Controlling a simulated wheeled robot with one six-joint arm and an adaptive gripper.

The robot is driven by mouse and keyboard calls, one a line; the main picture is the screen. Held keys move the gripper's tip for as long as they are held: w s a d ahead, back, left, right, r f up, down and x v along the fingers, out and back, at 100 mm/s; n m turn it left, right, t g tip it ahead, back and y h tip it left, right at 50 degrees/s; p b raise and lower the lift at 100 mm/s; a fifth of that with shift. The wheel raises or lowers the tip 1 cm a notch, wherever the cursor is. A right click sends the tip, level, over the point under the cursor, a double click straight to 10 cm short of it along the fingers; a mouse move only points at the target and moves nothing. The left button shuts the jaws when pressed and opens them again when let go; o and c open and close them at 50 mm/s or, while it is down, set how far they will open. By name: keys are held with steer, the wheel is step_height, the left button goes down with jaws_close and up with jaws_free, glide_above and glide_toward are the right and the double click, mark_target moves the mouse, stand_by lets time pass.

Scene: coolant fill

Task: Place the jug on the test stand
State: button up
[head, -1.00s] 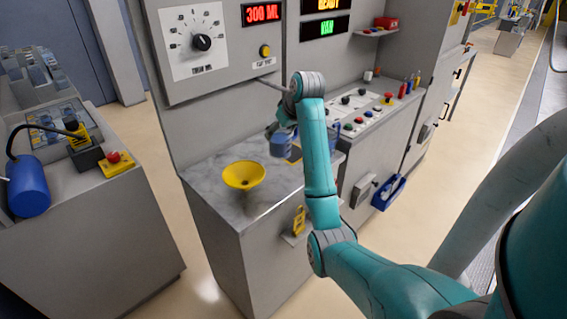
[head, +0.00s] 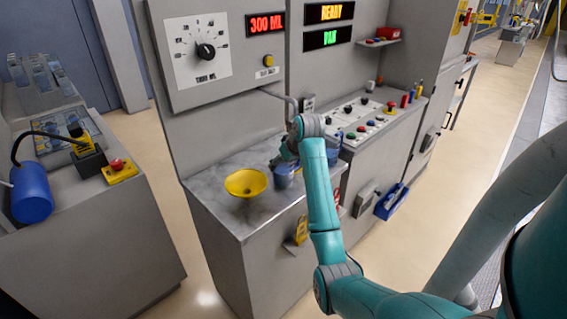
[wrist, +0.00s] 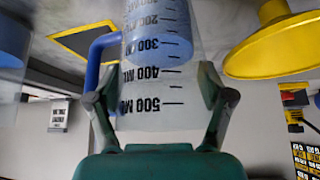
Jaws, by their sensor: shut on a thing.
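The clear jug with blue liquid (head: 284,179) is over the marble-topped counter of the grey stand (head: 215,180), just right of the yellow funnel (head: 246,183). In the wrist view the jug (wrist: 150,118) shows black millilitre marks, a blue handle and liquid to a little past the 300 mark. My gripper (wrist: 160,95) is shut on the jug's sides; in the head view my wrist partly hides it. A yellow-edged dark square (wrist: 85,45) on the counter lies beside and partly behind the jug. I cannot tell whether the jug's base touches the counter.
The funnel (wrist: 270,50) is close beside the jug. Another blue object (wrist: 12,42) stands at the wrist view's left edge. A spout (head: 280,97) projects above the counter. The display (head: 267,24) reads 300 ML. A button panel (head: 360,118) is at the right.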

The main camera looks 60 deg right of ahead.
steer(key=shift+f, duration=0.1)
steer(key=o, duration=1.5)
steer(key=v, duration=0.7)
steer(key=shift+r, duration=0.3)
steer(key=shift+a, duration=0.2)
